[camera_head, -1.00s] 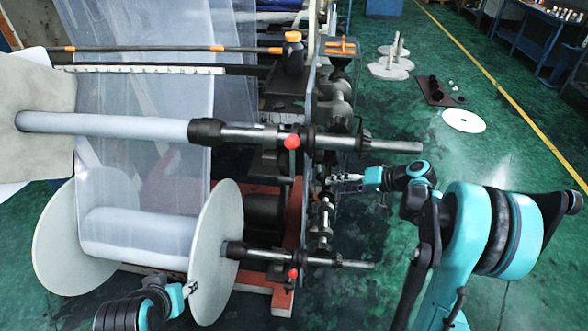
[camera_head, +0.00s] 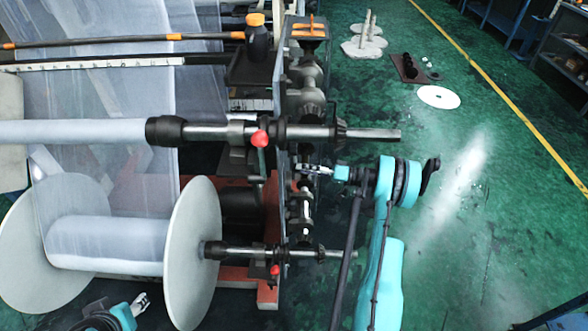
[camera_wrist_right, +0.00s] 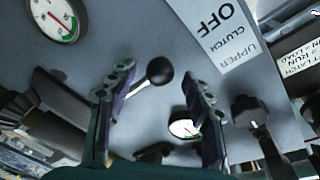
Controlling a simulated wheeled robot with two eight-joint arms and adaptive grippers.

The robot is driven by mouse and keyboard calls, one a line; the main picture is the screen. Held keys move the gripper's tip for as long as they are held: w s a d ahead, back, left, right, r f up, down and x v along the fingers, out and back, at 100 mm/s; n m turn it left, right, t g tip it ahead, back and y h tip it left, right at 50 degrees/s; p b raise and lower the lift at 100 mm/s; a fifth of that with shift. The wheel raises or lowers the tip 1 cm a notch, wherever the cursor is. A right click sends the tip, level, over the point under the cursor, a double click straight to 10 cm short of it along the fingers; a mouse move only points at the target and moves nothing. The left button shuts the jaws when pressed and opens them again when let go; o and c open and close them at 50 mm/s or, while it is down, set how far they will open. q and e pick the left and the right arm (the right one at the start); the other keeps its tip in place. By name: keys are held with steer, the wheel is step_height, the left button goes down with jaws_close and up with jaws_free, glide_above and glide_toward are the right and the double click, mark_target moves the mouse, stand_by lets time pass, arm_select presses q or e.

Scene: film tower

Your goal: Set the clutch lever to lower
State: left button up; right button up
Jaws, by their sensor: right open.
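In the right wrist view a lever with a round black knob (camera_wrist_right: 160,70) stands out from a grey panel. My right gripper (camera_wrist_right: 160,92) is open, with one finger on each side of the lever. The knob appears between the fingertips; I cannot tell whether either finger touches it. A white label (camera_wrist_right: 225,37), upside down in this view, reads "UPPER CLUTCH OFF". In the head view my right gripper (camera_head: 312,170) is at the machine's right side, where the lever cannot be made out. My left gripper (camera_head: 140,303) is at the bottom left, beside the white roll flange; its opening is unclear.
The wrist view also shows a second dark lever (camera_wrist_right: 249,108) at right and a dial gauge (camera_wrist_right: 55,18) at upper left. In the head view, an upper shaft (camera_head: 365,134) and a lower shaft (camera_head: 335,254) jut right near my right arm. Green floor (camera_head: 480,210) lies open at right.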

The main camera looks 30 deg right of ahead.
steer(key=shift+b+x, duration=0.35)
steer(key=shift+x, duration=1.25)
jaws_close()
